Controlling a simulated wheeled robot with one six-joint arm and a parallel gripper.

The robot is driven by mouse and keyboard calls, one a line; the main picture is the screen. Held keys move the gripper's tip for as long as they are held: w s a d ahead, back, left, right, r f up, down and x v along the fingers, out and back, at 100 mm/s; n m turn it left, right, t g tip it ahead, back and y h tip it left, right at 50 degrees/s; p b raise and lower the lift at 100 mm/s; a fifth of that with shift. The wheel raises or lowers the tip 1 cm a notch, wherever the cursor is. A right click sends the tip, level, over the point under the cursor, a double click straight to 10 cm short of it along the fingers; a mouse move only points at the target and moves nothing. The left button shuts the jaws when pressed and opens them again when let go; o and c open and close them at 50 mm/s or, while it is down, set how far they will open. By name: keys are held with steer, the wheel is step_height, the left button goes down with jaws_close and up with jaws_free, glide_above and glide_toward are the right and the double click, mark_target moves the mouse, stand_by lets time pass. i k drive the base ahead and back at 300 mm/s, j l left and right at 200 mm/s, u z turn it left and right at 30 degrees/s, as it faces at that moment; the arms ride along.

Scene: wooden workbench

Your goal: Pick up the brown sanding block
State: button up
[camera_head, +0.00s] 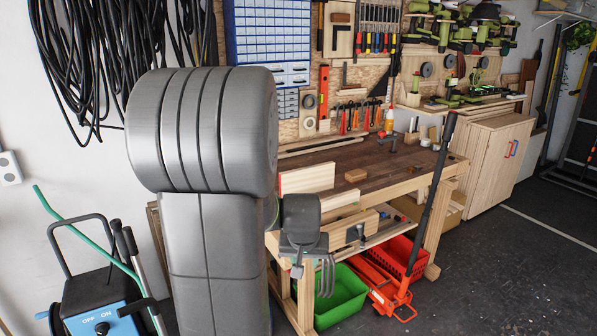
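A small brown block (356,175), which looks like the sanding block, lies on the dark top of the wooden workbench (400,160). It sits just right of an upright pale board and nothing covers it. My gripper (311,268) hangs in front of the bench's near left side, lower in the picture than the block and to its left. It is apart from the block. Its fingers are small and partly hidden by its own body, so I cannot tell how far apart they are.
A pale board (307,178) stands at the bench's left end. A vise (388,141) and bottles are farther back. A long dark handle (432,195) rises from a red jack before the bench's right side. Green (343,297) and red crates sit below. The benchtop around the block is clear.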

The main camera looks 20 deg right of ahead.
mark_target(358, 174)
steer(key=i+l+u, duration=0.2)
steer(key=l+u, duration=0.2)
steer(key=l, duration=0.3)
steer(key=i+l+u, duration=0.15)
steer(key=l+u, duration=0.2)
steer(key=l, duration=0.4)
steer(key=l+u, duration=0.4)
steer(key=l, duration=1.6)
steer(key=l+u, duration=0.1)
steer(key=l, duration=1.2)
steer(key=k, duration=0.05)
